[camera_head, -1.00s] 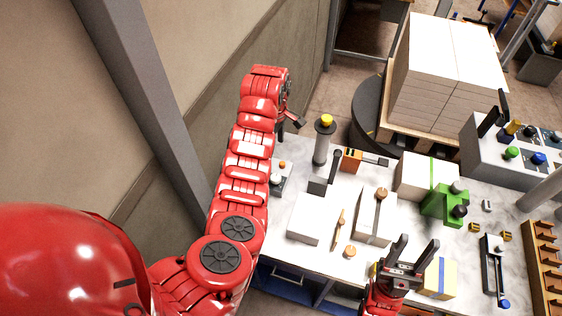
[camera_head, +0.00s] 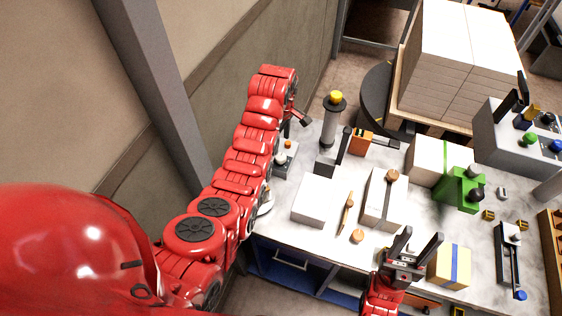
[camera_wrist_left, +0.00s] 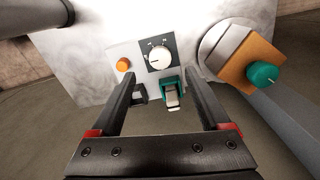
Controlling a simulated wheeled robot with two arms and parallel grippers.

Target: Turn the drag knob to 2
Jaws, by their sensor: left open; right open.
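The dial with a white round knob (camera_wrist_left: 160,57) sits on a dark square plate with white marks, in the left wrist view. I cannot read the marks or the setting clearly. My left gripper (camera_wrist_left: 160,84) is open and empty, with the knob beyond its fingertips, apart from them. In the head view, my left gripper (camera_head: 297,122) hangs at the table's far left corner, above the small control panel (camera_head: 285,160). My right gripper (camera_head: 418,242) is open and empty near the table's front edge, beside a yellow box with a blue stripe (camera_head: 452,266).
Near the knob are an orange button (camera_wrist_left: 123,65), a green-and-white switch (camera_wrist_left: 171,94) and a teal knob (camera_wrist_left: 263,75) on an orange block. A grey post with a yellow top (camera_head: 331,122) and a white block (camera_head: 315,199) stand near the panel.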

